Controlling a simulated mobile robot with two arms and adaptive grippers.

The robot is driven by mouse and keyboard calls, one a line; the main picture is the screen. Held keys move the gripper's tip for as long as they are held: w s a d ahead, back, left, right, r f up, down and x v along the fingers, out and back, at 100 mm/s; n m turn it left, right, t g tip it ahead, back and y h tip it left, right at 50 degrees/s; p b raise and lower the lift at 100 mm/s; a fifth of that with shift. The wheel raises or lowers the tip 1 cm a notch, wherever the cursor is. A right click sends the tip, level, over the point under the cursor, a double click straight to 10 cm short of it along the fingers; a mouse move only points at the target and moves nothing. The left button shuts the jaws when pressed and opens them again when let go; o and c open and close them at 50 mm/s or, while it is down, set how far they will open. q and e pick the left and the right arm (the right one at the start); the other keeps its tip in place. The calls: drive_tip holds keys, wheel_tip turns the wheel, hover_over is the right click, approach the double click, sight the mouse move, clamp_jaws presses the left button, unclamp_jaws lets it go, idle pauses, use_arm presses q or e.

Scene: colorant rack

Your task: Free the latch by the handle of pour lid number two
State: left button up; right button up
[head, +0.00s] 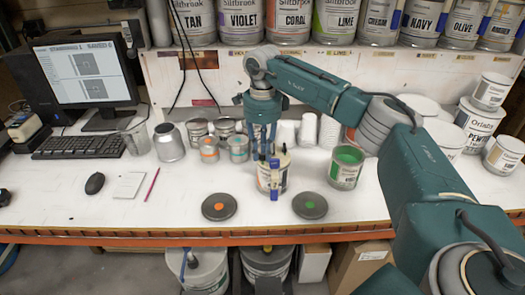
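No lid in view shows a readable number, so I cannot tell which is pour lid number two, and no latch or handle can be made out. Two round dark grey lids lie flat on the bench's front, one with an orange dot (219,206) and one with a green dot (310,206). My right gripper (265,150) points down over a pale container (264,183) with blue and yellow parts at its front. The fingers overlap the container's top in the picture; whether they touch or hold anything is unclear. My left gripper is out of view.
An open can of green paint (346,167) stands right of the pale container. Small tins (209,149) and a metal can (168,142) stand left. Large labelled cans (290,18) line the shelf above. A monitor (83,77) and keyboard (79,146) are at left.

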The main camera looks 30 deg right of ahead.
sight(263, 155)
wheel_tip(263, 155, up, 12)
idle(0.5)
drive_tip(key=shift+a+f, duration=0.1)
